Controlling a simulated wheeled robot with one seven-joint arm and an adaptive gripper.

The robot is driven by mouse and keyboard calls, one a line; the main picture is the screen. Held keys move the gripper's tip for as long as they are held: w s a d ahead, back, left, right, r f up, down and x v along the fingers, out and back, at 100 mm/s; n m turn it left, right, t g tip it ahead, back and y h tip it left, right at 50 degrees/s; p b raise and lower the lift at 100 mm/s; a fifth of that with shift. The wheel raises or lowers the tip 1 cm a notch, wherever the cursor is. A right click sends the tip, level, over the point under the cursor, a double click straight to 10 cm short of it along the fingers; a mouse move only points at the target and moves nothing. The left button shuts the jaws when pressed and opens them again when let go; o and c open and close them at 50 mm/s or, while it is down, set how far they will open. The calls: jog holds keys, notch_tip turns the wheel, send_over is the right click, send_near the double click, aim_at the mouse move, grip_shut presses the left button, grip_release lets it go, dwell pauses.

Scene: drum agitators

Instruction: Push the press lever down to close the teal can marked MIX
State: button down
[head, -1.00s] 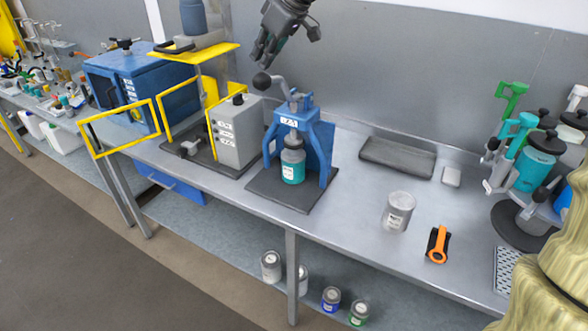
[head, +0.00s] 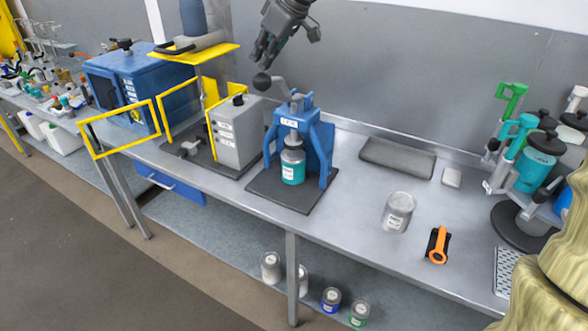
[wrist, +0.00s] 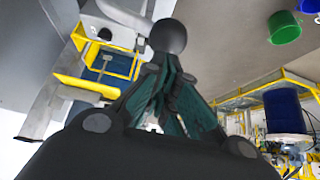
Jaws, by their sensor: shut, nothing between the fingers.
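The blue press (head: 317,145) stands on a dark base plate on the bench. The teal can (head: 292,170), with a white label too small to read, stands upright under the press head. The grey press lever (head: 278,90) rises from the top of the press to a black ball knob (head: 262,81) at its left end. My gripper (head: 261,62) is shut and empty, fingers pointing down just above the knob. In the wrist view the knob (wrist: 169,36) shows right at the fingertips (wrist: 165,62); whether they touch it I cannot tell.
A grey box (head: 238,132) and yellow frame (head: 118,128) stand left of the press. A rack of coloured cans stands at far right.

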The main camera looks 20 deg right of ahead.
aim_at(262, 80)
jog(key=shift+f+b, duration=0.5)
jog(key=shift+f, duration=0.65)
jog(key=shift+s+f, duration=0.1)
jog(key=shift+s+a+f+b, duration=0.2)
jog(key=shift+a+f+b, duration=0.2)
jog(key=shift+f, duration=0.45)
dwell(0.4)
jog(key=shift+s+a+f+b, duration=0.15)
jog(key=shift+f+b, duration=0.15)
jog(key=shift+f, duration=0.15)
jog(key=shift+s+a+f+b, duration=0.1)
jog(key=shift+f+b, duration=0.15)
jog(key=shift+f, duration=0.15)
